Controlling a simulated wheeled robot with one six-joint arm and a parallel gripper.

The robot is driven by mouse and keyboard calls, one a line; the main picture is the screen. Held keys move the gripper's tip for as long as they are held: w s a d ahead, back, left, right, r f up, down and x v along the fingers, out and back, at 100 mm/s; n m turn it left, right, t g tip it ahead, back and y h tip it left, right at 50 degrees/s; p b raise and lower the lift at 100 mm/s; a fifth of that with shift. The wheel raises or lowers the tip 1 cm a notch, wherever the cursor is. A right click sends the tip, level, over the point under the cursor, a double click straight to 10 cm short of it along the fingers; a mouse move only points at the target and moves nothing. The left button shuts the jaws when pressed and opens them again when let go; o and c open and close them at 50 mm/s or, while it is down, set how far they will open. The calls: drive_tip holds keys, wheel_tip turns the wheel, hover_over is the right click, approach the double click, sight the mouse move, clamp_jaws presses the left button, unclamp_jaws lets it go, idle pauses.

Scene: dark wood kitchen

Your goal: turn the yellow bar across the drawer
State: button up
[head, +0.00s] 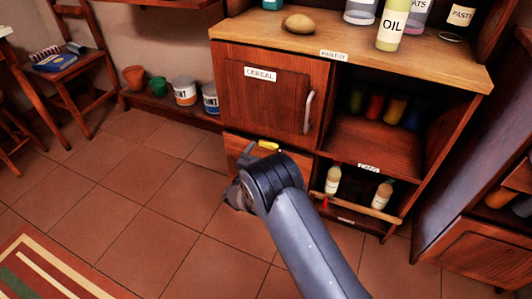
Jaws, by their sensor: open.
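The yellow bar (268,146) shows at the front of the low drawer (234,146), below the cabinet door marked CEREAL. It looks roughly level; my arm hides what is below it. My gripper (238,184) is low in front of the drawer, left of and below the bar in the picture. It is open and partly hidden behind my wrist. I see nothing held in it, and I cannot tell whether it touches the bar. Much of the drawer front is hidden by my arm.
The closed CEREAL door (265,96) with a pale handle (308,112) is above the drawer. Open shelves with jars and bottles (333,180) are to the right. An oil bottle (392,25) stands on the counter (350,50). The tiled floor (130,200) at left is clear.

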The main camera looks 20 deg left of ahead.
drive_tip(key=shift+w, duration=0.5)
drive_tip(key=c, duration=1)
